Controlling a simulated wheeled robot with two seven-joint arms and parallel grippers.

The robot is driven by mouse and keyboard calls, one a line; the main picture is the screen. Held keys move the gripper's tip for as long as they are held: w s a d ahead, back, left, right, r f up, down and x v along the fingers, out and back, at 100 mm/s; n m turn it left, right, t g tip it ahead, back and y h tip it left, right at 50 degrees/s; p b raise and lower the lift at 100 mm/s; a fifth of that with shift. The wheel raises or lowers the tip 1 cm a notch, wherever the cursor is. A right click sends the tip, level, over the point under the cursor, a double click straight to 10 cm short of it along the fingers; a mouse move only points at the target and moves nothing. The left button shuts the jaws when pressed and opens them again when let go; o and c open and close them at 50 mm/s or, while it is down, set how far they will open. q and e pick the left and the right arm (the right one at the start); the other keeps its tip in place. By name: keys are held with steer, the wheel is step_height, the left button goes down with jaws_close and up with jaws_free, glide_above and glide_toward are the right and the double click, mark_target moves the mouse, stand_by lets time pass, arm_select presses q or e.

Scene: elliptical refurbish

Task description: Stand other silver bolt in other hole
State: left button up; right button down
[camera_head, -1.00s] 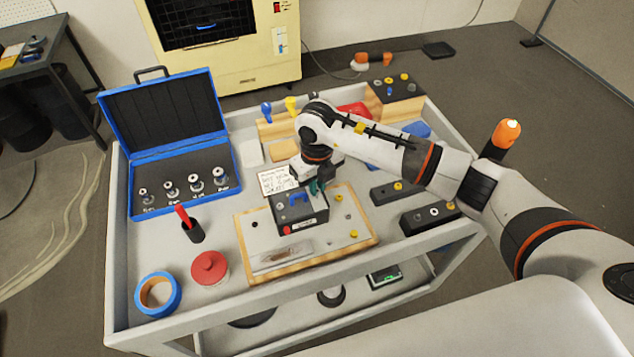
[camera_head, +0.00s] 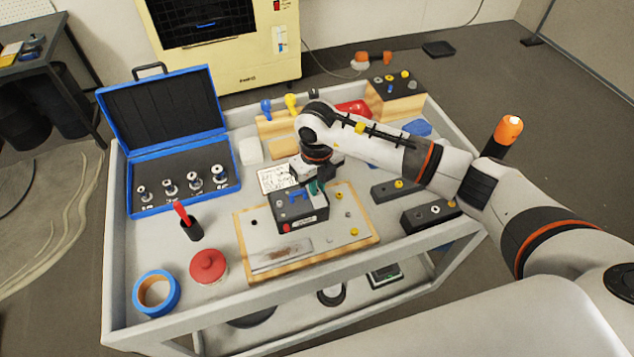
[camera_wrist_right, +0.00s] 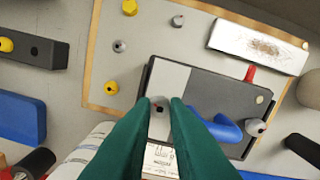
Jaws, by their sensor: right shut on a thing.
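My right gripper (camera_head: 315,187) is over the black-and-grey block (camera_head: 302,208) on the plate. In the right wrist view, its green fingertips (camera_wrist_right: 160,103) are shut on a small silver bolt (camera_wrist_right: 158,106), at the block's light-grey part. I cannot tell whether the bolt is in a hole. Another silver bolt head (camera_wrist_right: 256,127) shows by the blue handle (camera_wrist_right: 218,128) at the block's edge. Other silver bolts (camera_wrist_right: 120,46) and (camera_wrist_right: 178,20) stand on the grey plate (camera_wrist_right: 150,55). My left gripper is not in view.
The plate lies on a wooden board (camera_head: 371,241) on the grey cart. Yellow bolts (camera_head: 353,231) stand at its right. A blue case (camera_head: 134,211), red-handled tool (camera_head: 181,213), red lidded pot (camera_head: 208,266) and blue tape roll (camera_head: 138,291) are to the left. Dark blocks (camera_head: 415,219) lie right.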

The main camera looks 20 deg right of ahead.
steer(key=c, duration=1.3)
jaws_free()
steer(key=shift+c, duration=0.2)
step_height(320, 180, up, 12)
steer(key=b, duration=0.2)
steer(key=shift+d, duration=0.1)
